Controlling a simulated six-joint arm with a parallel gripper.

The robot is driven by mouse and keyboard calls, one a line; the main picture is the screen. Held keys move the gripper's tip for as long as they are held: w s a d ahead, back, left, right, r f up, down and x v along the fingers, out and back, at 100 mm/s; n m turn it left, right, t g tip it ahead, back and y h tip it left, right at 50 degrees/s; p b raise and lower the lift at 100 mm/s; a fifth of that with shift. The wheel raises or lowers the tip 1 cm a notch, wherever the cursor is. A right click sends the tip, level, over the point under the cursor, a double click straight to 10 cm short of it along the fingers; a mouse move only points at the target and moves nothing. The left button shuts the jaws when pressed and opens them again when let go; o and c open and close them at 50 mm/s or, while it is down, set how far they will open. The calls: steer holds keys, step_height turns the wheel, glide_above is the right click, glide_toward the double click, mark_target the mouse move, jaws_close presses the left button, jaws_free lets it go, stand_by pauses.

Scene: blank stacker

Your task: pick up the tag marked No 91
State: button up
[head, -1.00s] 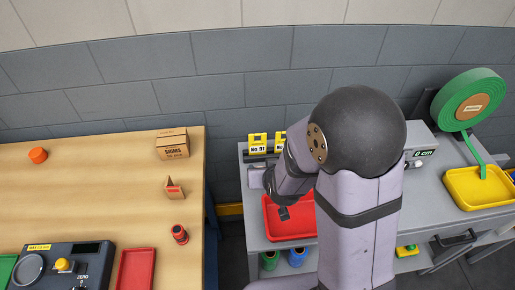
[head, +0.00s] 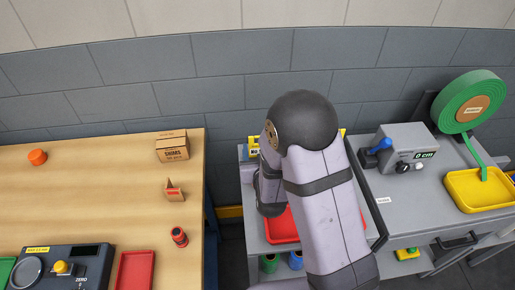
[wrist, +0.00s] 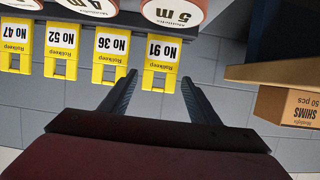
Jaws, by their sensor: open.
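The tag marked No 91 (wrist: 161,52) is yellow with a white label and shows upside down in the wrist view. It is the rightmost of several yellow tags in a row, beside the No 36 tag (wrist: 111,45). My gripper (wrist: 158,77) is open, its two dark fingers pointing at the tag, one toward each side of its free end. I cannot tell whether they touch it. In the head view the No 91 tag (head: 253,142) is partly covered by my arm, and my gripper is hidden there.
Round white-faced 5 m (wrist: 174,12) and 4 m pieces sit by the tags. A red tray (head: 283,228) lies on the grey cart below my arm. The wooden bench with a shims box (head: 172,146) stands to the left. A grey device (head: 405,148) stands to the right.

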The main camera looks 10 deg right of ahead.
steer(key=shift+x, duration=1.75)
steer(key=shift+w, duration=0.1)
steer(key=shift+p+x, duration=0.7)
steer(key=shift+x, duration=1.8)
steer(key=c, duration=0.8)
step_height(320, 180, up, 10)
steer(key=b, duration=0.1)
